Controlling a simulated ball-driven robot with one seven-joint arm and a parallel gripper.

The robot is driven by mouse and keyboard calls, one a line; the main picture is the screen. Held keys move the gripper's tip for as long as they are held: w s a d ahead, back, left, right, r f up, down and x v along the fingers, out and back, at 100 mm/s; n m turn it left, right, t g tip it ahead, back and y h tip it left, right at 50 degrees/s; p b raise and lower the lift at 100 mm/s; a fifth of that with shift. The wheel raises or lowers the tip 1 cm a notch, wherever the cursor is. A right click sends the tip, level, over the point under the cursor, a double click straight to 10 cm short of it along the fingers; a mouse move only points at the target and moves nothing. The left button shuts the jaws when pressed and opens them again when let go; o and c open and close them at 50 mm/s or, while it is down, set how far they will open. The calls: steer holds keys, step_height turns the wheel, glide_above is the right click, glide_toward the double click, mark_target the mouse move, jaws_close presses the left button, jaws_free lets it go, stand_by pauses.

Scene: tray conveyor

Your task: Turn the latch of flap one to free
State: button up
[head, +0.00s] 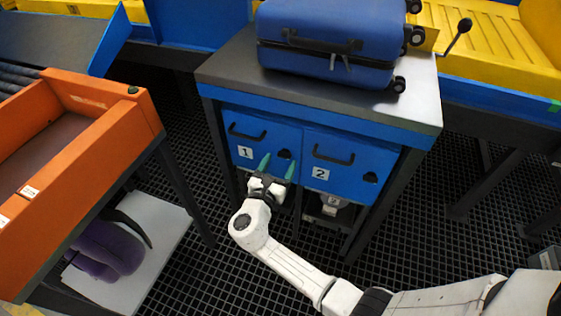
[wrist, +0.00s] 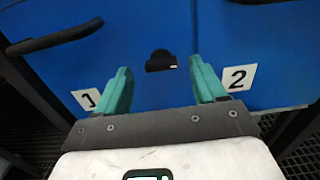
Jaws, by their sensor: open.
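Flap one (head: 254,139) is a blue panel with a black handle and a white label "1", on the left of the cabinet front; it looks closed. Its latch (head: 284,154) is a small black knob near its lower right. In the wrist view the latch (wrist: 161,61) sits ahead, between and beyond my fingertips. My gripper (head: 277,168) is open, with its green fingers pointing at the flap. In the wrist view my gripper (wrist: 162,82) is empty and does not appear to touch the latch.
Flap two (head: 345,163) is to the right, with its own handle and latch (head: 370,178). A blue suitcase (head: 333,40) lies on the cabinet top (head: 230,62). An orange tray (head: 128,130) stands at left, above a purple bag (head: 108,250). Black grid floor (head: 440,235) is open at right.

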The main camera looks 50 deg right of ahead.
steer(key=shift+x, duration=0.9)
steer(key=c, duration=1.1)
